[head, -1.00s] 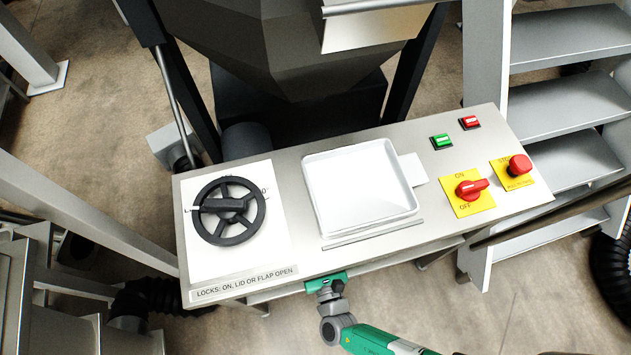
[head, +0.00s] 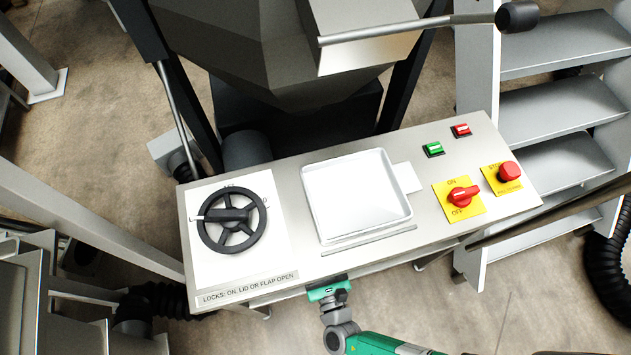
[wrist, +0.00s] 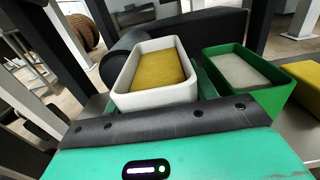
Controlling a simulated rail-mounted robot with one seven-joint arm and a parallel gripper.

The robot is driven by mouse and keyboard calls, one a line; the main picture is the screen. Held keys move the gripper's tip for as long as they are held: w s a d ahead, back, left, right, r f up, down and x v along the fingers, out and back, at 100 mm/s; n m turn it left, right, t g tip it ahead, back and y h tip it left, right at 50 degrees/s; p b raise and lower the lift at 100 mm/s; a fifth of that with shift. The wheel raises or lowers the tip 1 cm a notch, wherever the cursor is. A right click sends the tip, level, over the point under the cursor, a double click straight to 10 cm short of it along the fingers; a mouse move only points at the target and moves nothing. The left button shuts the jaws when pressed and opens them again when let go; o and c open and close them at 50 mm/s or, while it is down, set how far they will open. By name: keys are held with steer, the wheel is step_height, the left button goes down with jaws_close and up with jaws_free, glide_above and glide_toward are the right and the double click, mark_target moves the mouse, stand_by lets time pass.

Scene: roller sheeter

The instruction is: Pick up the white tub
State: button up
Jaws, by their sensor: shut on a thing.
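The white tub (wrist: 157,78), with a yellow filling, sits just beyond the dark front edge of my gripper in the wrist view. My gripper (head: 328,290) is green and shows at the front edge of the control panel in the head view. Its fingertips are hidden there under the panel. In the wrist view a bit of green shows beside the tub, and my gripper is shut on the tub. The tub is upright. I cannot tell from these frames whether it is clear of its support.
A green tub (wrist: 285,90) with a pale filling stands close on the right, with a yellow thing (wrist: 306,85) beyond. The control panel (head: 300,262) overhangs my gripper. It carries a handwheel (head: 213,216), a shallow white tray (head: 357,193) and a red switch (head: 463,195). Steps (head: 548,100) stand right.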

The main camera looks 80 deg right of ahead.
steer(key=s+r+p+v, duration=0.1)
steer(key=p+v, duration=0.1)
steer(key=v, duration=1.2)
steer(key=shift+s+d+r+p, duration=0.15)
steer(key=shift+s+d+p, duration=0.15)
steer(key=shift+d+p, duration=0.1)
